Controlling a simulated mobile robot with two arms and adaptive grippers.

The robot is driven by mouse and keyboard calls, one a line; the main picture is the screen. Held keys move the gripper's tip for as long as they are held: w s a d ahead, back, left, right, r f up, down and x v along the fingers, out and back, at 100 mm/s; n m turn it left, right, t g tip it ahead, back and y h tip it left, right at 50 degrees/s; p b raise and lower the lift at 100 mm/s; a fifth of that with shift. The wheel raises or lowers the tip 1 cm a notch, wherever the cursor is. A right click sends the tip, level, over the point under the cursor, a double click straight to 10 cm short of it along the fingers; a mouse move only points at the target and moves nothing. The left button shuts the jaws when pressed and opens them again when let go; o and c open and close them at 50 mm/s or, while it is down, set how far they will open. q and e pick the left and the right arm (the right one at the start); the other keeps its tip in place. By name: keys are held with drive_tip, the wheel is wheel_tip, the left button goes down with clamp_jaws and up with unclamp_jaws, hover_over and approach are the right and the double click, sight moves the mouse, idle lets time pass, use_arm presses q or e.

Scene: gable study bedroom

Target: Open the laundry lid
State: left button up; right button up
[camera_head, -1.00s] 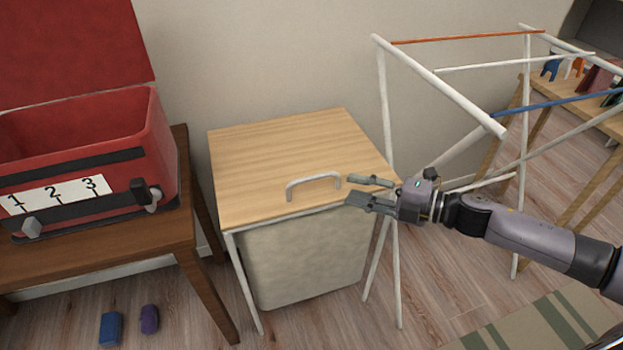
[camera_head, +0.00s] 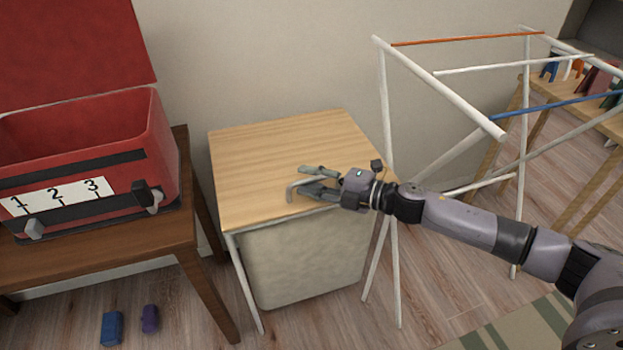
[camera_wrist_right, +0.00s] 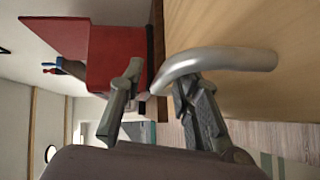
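The laundry box has a flat light-wood lid (camera_head: 265,155) that lies shut over a pale fabric body (camera_head: 305,258). A grey bar handle (camera_head: 291,192) is on the lid near its front edge. My right gripper (camera_head: 304,180) is at the handle, coming from the right, and its fingers hide most of the bar. In the right wrist view, the handle (camera_wrist_right: 225,58) curves close beside the tip of one finger. The two fingers (camera_wrist_right: 160,76) are clearly apart. I cannot tell whether a finger touches the bar. My left gripper is out of view.
A red bin (camera_head: 75,130) with its lid raised stands on a dark wooden table (camera_head: 110,255) at the left. A white drying rack (camera_head: 440,82) stands close on the right, beside my right arm. Small blue and purple things (camera_head: 149,318) lie on the floor.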

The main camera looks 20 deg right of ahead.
drive_tip(key=shift+c, duration=0.5)
clamp_jaws()
idle(0.3)
